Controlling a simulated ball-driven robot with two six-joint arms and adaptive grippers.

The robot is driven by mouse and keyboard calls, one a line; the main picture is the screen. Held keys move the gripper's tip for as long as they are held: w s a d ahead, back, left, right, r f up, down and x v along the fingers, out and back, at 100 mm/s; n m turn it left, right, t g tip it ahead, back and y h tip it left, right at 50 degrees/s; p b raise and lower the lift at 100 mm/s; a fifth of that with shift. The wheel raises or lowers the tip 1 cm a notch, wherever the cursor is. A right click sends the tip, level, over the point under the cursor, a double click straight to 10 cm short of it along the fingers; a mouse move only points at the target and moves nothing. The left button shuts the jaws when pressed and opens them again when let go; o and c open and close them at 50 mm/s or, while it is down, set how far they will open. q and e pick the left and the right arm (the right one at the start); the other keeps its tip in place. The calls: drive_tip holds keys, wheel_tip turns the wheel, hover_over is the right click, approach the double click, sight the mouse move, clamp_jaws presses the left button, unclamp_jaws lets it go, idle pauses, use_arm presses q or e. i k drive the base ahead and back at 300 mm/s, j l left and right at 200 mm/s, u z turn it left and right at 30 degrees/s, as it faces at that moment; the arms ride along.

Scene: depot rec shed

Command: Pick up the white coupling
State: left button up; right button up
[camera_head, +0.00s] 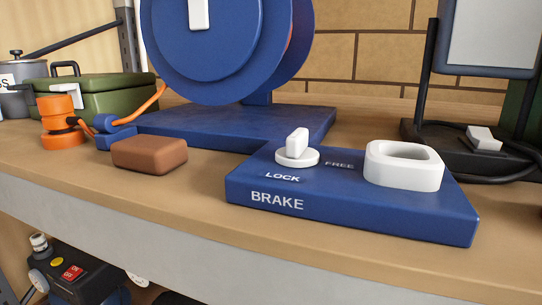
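Two white pieces could be the coupling, and I cannot tell which. One is a thick white hollow rounded piece (403,165) on the right end of the blue BRAKE box (350,213). The other is a small white block (484,138) on the black base of the lamp-like stand at the right, close to a black cable. A white knob (297,150) stands on the BRAKE box between the words LOCK and FREE, its grip upright. Neither of my grippers is in view.
A large blue reel (215,45) stands on a blue base behind the box. A brown block (149,154), an orange plug (62,122) with orange cord, a green case (105,95) and a grey pot (14,102) are at left. The bench front edge (150,235) is clear.

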sight(40, 244)
drive_tip(key=u, duration=1.5)
